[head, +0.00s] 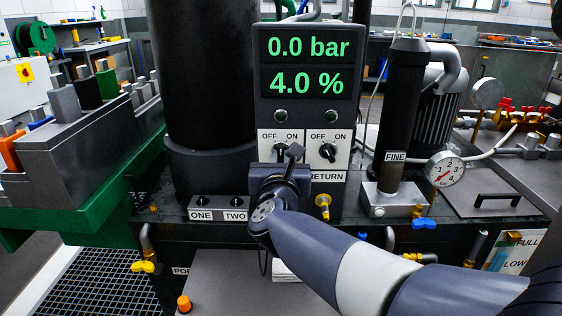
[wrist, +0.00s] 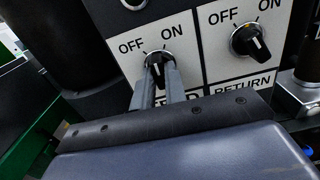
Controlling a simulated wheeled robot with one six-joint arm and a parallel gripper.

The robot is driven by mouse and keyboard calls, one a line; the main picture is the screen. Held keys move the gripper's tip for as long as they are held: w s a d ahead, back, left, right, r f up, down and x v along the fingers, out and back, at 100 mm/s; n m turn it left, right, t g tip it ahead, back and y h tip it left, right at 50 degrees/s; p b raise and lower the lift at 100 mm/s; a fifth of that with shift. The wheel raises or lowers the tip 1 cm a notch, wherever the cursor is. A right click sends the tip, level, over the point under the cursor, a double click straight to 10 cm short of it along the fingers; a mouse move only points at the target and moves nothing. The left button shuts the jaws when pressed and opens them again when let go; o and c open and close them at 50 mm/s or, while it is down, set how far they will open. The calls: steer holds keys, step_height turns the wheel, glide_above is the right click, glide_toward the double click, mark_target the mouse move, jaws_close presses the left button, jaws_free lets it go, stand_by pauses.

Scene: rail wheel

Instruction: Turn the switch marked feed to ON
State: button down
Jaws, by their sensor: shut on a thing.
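The feed switch (wrist: 156,57) is a dark round knob on a white plate with OFF at upper left and ON at upper right. Its label is mostly covered by my gripper, with only the end showing. My gripper (wrist: 160,73) has its two grey fingers closed on the knob's handle. In the head view my gripper (head: 290,155) reaches the panel from below, partly covering the feed switch (head: 279,144). The fingers hide much of the handle, so I cannot tell clearly which mark it points to.
The return switch (wrist: 247,39) sits close to the right on its own plate. Above the switches are two dim green lamps and a display (head: 306,65) reading 0.0 bar and 4.0 %. A black cylinder (head: 205,75) stands left, a fine filter column (head: 400,120) right.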

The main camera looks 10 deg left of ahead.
steer(key=shift+f+m+b, duration=0.2)
steer(key=shift+m+b, duration=0.7)
steer(key=shift+b, duration=0.35)
steer(key=shift+r+m+b, duration=0.1)
steer(key=shift+m+b, duration=0.4)
steer(key=shift+b, duration=0.35)
steer(key=shift+m+b, duration=0.3)
steer(key=shift+m, duration=0.1)
steer(key=shift+m+b, duration=1)
steer(key=shift+b, duration=0.15)
steer(key=c, duration=1.3)
jaws_free()
steer(key=shift+r, duration=0.1)
